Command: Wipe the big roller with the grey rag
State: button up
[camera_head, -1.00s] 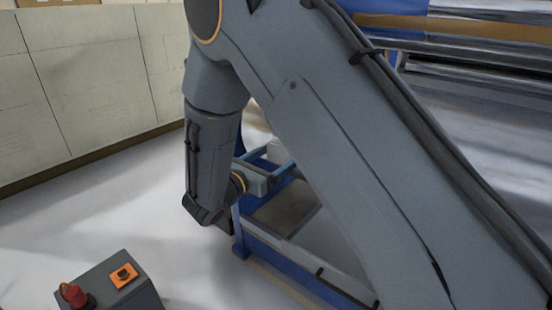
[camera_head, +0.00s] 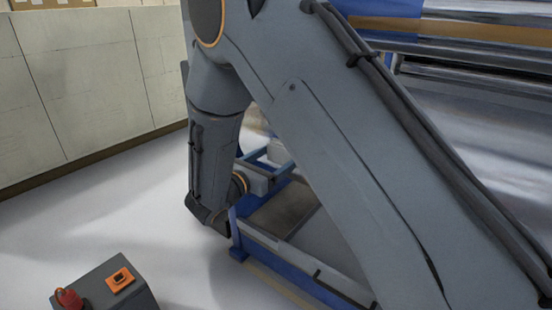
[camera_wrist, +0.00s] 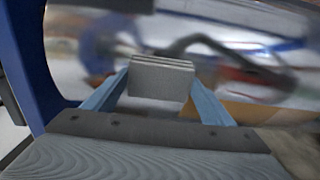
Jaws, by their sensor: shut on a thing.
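My gripper (camera_wrist: 157,100) shows in the wrist view, its two light blue fingers shut on the grey rag (camera_wrist: 160,78), a folded, layered block. A shiny, curved, mirror-like surface, seemingly the big roller (camera_wrist: 255,28), fills the upper part of the wrist view beyond the rag. Its reflections are blurred. I cannot tell whether the rag touches it. In the head view my arm covers much of the middle, and the gripper (camera_head: 278,165) shows only partly behind my wrist.
A blue machine frame (camera_head: 238,240) stands close beside my wrist; a blue upright (camera_wrist: 62,70) is near at left in the wrist view. Metal rollers (camera_head: 485,52) are at upper right. A control box with a red button (camera_head: 110,285) stands at lower left. Pale floor (camera_head: 90,225) is clear at left.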

jog(key=shift+s+d+p, duration=2.7)
jog(key=shift+s+d, duration=1.5)
jog(key=shift+d, duration=1.2)
jog(key=shift+w+a+b, duration=0.3)
jog(key=shift+w+a, duration=1.1)
jog(key=shift+a, duration=0.45)
jog(key=shift+w+a+b, duration=0.3)
jog(key=shift+w+a, duration=1.15)
jog(key=shift+a, duration=0.4)
jog(key=shift+w+a+b, duration=0.3)
jog(key=shift+w+a, duration=1.1)
jog(key=shift+a, duration=0.45)
jog(key=shift+s, duration=0.1)
jog(key=shift+p+v, duration=0.8)
jog(key=shift+v, duration=2.15)
jog(key=shift+s+a, duration=0.1)
jog(key=shift+p+v, duration=0.45)
jog(key=shift+v, duration=0.9)
